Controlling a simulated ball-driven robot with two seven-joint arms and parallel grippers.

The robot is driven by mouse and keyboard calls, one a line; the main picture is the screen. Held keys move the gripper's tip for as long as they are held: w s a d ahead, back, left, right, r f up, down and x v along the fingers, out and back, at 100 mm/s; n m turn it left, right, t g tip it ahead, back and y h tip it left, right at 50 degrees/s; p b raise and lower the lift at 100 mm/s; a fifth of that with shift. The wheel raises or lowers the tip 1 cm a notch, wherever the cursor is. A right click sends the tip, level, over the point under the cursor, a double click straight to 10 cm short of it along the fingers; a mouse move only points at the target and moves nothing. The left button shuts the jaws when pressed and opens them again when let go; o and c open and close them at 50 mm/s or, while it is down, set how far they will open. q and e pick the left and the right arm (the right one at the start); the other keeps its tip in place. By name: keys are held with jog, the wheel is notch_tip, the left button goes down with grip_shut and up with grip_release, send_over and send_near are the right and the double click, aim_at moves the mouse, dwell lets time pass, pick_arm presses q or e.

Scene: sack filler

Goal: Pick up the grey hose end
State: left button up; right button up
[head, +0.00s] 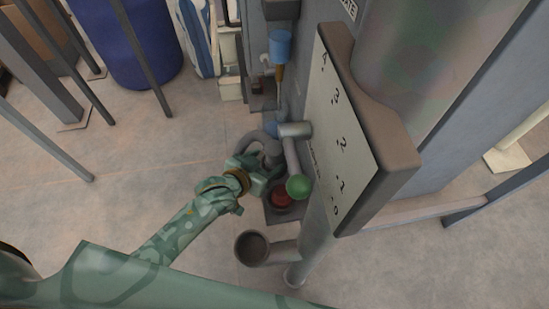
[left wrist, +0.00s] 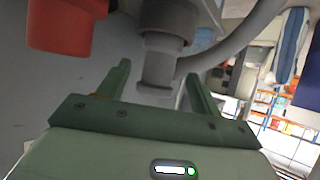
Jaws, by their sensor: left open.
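The grey hose end (left wrist: 160,68) points down in the left wrist view, with a wider grey collar above it and the hose curving off to the right. In the head view the grey hose (head: 258,138) loops beside the machine, and its end is partly hidden by my gripper. My left gripper (head: 262,178) is right at it. In the left wrist view the open fingers of my left gripper (left wrist: 157,82) stand on either side of the hose end, with gaps showing. I cannot tell whether either finger touches it. My right gripper is in neither view.
A red button (head: 282,196) and a green ball knob (head: 299,187) sit close to my left gripper. A sloping numbered panel (head: 340,130) stands to the right. A grey round cup (head: 252,247) is below. A blue drum (head: 125,40) and railings stand at the upper left.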

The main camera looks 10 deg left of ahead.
aim_at(269, 159)
pick_arm(q)
jog(key=b+x, duration=0.2)
jog(key=x, duration=0.2)
jog(key=shift+w+d+f, duration=0.1)
jog(key=shift+f, duration=0.15)
jog(key=shift+w+f+b, duration=0.1)
jog(key=shift+w+b, duration=0.15)
jog(key=shift+b, duration=0.05)
jog(key=shift+r, duration=0.2)
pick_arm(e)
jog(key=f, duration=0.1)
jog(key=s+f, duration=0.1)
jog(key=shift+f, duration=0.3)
pick_arm(q)
jog(key=c, duration=1.2)
jog(key=shift+o, duration=0.2)
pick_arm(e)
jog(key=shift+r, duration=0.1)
